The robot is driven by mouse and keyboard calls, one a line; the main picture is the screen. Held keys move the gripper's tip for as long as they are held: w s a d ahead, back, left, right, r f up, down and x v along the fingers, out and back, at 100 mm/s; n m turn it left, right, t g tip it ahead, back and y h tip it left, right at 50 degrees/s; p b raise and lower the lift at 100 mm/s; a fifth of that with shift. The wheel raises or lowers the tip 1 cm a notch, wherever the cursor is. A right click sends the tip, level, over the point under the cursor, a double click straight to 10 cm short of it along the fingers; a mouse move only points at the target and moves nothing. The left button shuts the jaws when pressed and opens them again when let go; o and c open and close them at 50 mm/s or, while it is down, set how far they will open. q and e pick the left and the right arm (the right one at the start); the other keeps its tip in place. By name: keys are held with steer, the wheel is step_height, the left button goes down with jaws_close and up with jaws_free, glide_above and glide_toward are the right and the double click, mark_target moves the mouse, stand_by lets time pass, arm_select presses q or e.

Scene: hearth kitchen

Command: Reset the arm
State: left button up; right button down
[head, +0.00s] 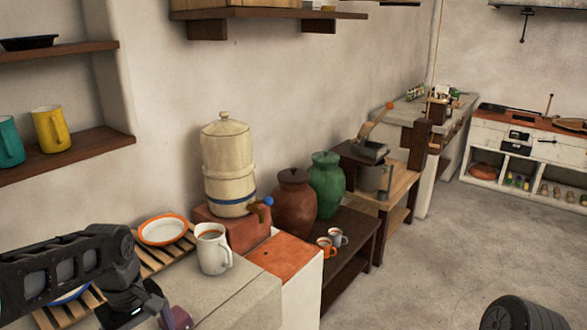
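My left arm (75,265) comes in from the left over the counter and bends down at its wrist. Its fingers are below the picture's bottom edge and do not show. A dark purple object (178,318) shows partly beside the wrist at the bottom edge; I cannot tell whether it is held. A rounded black part (522,314), likely of my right arm, shows at the bottom right. My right gripper is not in view.
On the counter (245,290) are a white pitcher (213,252) and an orange-rimmed plate (163,230) on a slatted rack. A cream water dispenser (228,165), brown jar (294,205), green jar (326,185) and two mugs (327,247) stand beyond. Open floor (450,250) lies right.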

arm_select(q)
steer(key=d+f+m+h, duration=0.1)
steer(key=d+f+m, duration=0.1)
steer(key=d+f, duration=0.55)
steer(key=d+f+m+h, duration=0.2)
steer(key=d+f, duration=0.3)
steer(key=f, duration=0.5)
steer(key=s+d+f+m, duration=0.2)
steer(key=s+d+f, duration=0.3)
steer(key=s+f, duration=0.2)
steer(key=s+d+f+m, duration=0.2)
steer(key=s+d+f, duration=0.4)
steer(key=s+f, duration=0.2)
steer(key=shift+f+m+h, duration=0.3)
steer(key=shift+f+h, duration=0.1)
steer(key=shift+f, duration=0.45)
